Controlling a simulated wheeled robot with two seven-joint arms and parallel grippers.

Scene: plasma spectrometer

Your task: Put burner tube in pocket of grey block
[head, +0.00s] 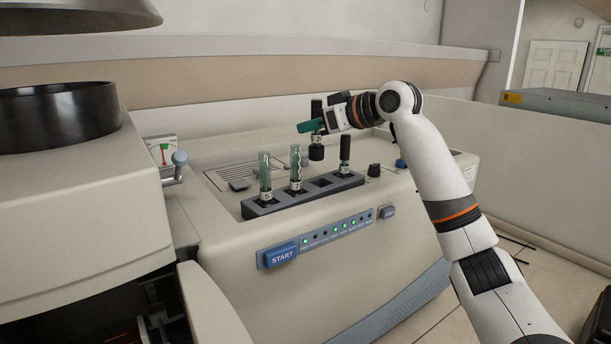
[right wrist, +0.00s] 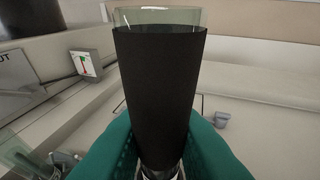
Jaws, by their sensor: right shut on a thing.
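My right gripper (head: 314,126), with green fingers, is shut on a burner tube (head: 316,152). The tube is upright, above and behind the grey block, and apart from it. In the right wrist view the tube (right wrist: 160,85) shows a black sleeve with a clear glass rim, between the green fingers (right wrist: 160,150). The grey block (head: 312,196) has a row of square pockets on the beige machine. Two greenish glass tubes (head: 265,174) (head: 296,167) stand in its left pockets and a dark tube (head: 345,152) in the right one. The pocket (head: 320,182) between them looks empty. My left gripper is out of view.
A blue START button (head: 281,255) and a row of green lights are on the machine's front. A black knob (head: 374,170) is right of the block. A dial gauge (head: 162,151) and a large black ring (head: 58,115) stand at left. Above the block is free room.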

